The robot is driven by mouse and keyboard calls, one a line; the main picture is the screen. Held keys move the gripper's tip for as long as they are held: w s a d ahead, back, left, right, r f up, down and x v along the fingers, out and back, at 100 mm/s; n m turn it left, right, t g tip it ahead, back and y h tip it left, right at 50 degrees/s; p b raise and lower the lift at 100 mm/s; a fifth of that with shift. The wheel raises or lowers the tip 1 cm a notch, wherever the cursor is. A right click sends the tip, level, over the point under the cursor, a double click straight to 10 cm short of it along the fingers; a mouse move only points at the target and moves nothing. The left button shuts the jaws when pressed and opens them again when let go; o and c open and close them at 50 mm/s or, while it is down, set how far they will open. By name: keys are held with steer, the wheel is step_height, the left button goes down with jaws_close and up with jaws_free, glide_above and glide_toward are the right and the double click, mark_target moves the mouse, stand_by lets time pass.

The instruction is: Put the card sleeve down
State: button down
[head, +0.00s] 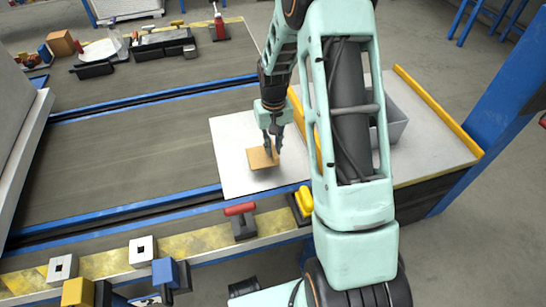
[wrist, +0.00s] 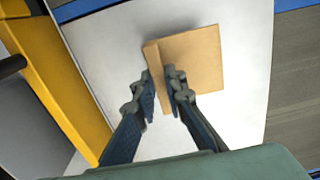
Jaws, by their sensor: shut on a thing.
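The card sleeve (head: 261,158) is a flat, tan, roughly square piece, seen over the white board in the head view. It also shows in the wrist view (wrist: 200,58), where one edge lies between my fingers. My gripper (head: 273,148) is above the board and shut on the sleeve's near edge; its fingertips (wrist: 163,80) pinch a narrow strip of it. A shadow shows beside the sleeve; I cannot tell whether its underside touches the board. The white board (head: 235,185) lies flat under it.
A yellow rail (head: 435,105) edges the right-hand table, and a grey bin (head: 393,122) stands behind my arm. A red-handled clamp (head: 241,220) and a yellow block (head: 304,200) sit at the board's front. The conveyor surface (head: 130,150) to the left is clear.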

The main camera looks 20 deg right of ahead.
mark_target(273, 150)
steer(key=shift+s+a+f+b, duration=0.15)
steer(key=shift+f+b, duration=0.2)
steer(key=shift+f, duration=0.6)
steer(key=shift+s+f+b, duration=0.15)
steer(key=shift+f+b, duration=0.15)
steer(key=shift+f, duration=0.6)
steer(key=shift+f, duration=0.1)
steer(key=c, duration=2)
jaws_free()
